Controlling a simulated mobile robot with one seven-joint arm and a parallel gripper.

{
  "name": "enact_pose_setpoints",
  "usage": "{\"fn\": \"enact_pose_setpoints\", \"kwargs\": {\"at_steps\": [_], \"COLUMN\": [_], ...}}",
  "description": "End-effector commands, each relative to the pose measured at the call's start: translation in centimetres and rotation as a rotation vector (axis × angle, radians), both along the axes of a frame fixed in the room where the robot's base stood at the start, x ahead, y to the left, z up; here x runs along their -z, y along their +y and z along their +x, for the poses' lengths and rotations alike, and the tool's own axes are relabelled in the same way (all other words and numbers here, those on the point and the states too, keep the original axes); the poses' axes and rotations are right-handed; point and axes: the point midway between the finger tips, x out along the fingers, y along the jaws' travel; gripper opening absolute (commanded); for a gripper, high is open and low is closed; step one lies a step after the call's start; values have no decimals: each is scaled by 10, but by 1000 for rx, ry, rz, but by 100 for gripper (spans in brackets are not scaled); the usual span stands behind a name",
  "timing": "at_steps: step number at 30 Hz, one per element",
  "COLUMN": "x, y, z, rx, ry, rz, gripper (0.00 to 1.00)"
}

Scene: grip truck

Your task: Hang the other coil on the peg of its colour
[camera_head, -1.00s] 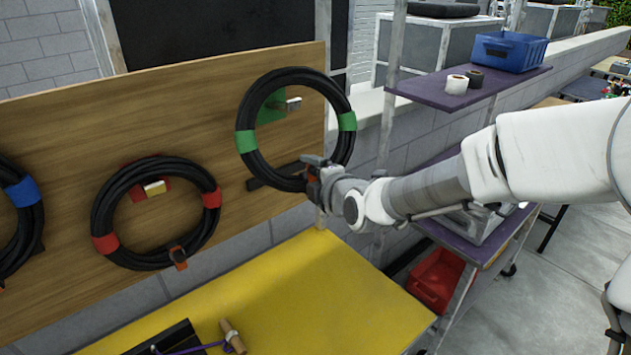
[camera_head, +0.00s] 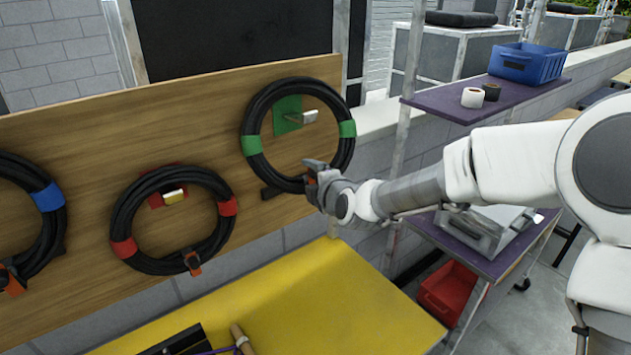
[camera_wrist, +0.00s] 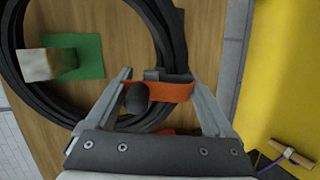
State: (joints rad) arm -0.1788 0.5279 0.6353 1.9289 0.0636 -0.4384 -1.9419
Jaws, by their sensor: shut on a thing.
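A black coil with green tape bands (camera_head: 249,146) is in my gripper (camera_head: 316,180), which is shut on it at its lower right. In the wrist view the fingers (camera_wrist: 160,100) stand either side of the coil's orange strap (camera_wrist: 170,91). The green-backed peg (camera_head: 308,117) with its pale end shows through the coil's opening, and it also shows in the wrist view (camera_wrist: 45,65). The coil is upright in front of the board; whether it touches the peg I cannot tell. A red-taped coil (camera_head: 124,247) hangs on the red-backed peg (camera_head: 172,196).
A blue-taped coil (camera_head: 48,198) is on the wooden board (camera_head: 90,150) at the left, partly cut off. A yellow table top (camera_head: 340,300) lies below. A purple-shelved rack (camera_head: 470,103) with a blue bin (camera_head: 525,64) and tape rolls stands right.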

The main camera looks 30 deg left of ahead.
Motion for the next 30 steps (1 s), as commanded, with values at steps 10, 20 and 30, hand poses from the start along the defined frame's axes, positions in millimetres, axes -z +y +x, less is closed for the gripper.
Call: {"fn": "enact_pose_setpoints", "kwargs": {"at_steps": [10, 20, 30], "x": [13, 26, 36], "y": [7, 11, 13], "z": [4, 6, 6], "rx": [0, 0, -1], "ry": [-10, -10, -10], "rz": [5, 6, 6], "gripper": [0, 0, 0]}}
